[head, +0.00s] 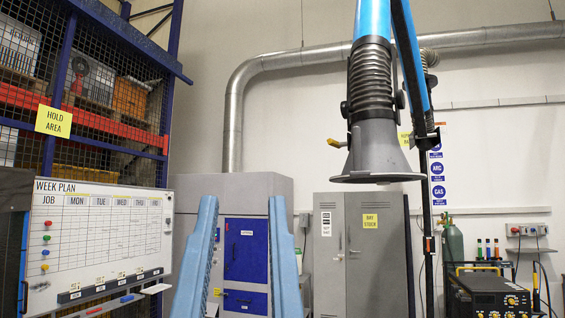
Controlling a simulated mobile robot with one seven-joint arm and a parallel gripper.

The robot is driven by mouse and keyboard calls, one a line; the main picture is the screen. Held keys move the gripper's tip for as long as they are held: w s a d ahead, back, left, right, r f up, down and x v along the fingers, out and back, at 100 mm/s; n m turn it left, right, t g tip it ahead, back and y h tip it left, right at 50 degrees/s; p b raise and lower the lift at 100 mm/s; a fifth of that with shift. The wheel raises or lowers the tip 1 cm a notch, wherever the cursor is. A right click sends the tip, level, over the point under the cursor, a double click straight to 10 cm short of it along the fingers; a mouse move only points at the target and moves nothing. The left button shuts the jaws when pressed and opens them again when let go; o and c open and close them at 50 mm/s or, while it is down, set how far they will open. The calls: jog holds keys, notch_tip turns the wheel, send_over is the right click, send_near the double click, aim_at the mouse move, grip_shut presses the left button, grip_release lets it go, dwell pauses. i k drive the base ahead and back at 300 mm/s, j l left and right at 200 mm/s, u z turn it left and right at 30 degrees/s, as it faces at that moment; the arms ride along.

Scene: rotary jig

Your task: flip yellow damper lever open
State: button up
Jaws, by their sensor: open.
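The yellow damper lever (337,143) sticks out to the left from the grey extraction hood (376,150), near the middle right of the head view. It is short and close to level, tilted slightly, with its inner end at the hood's side. The hood hangs from a ribbed dark hose under a blue arm tube. My gripper (242,202) shows as two pale blue fingers rising from the bottom edge. It is open and empty, with a wide gap. In the picture its tips are below and left of the lever, clear of it; the depth between them cannot be told.
A grey cabinet with blue doors (246,250) shows between and behind my fingers. A grey locker (362,250) stands below the hood. A week plan board (100,235) is at left. A welding unit (490,295) and green cylinder (453,245) stand at right.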

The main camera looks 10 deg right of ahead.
aim_at(334, 143)
jog(key=i+z, duration=0.4)
jog(key=i, duration=0.25)
jog(key=i+j+z, duration=0.2)
jog(key=i+z, duration=0.2)
jog(key=i, duration=0.25)
jog(key=i+j+z, duration=0.15)
jog(key=j+z, duration=0.3)
jog(key=j, duration=0.8)
jog(key=j+z, duration=0.45)
jog(key=j, duration=0.75)
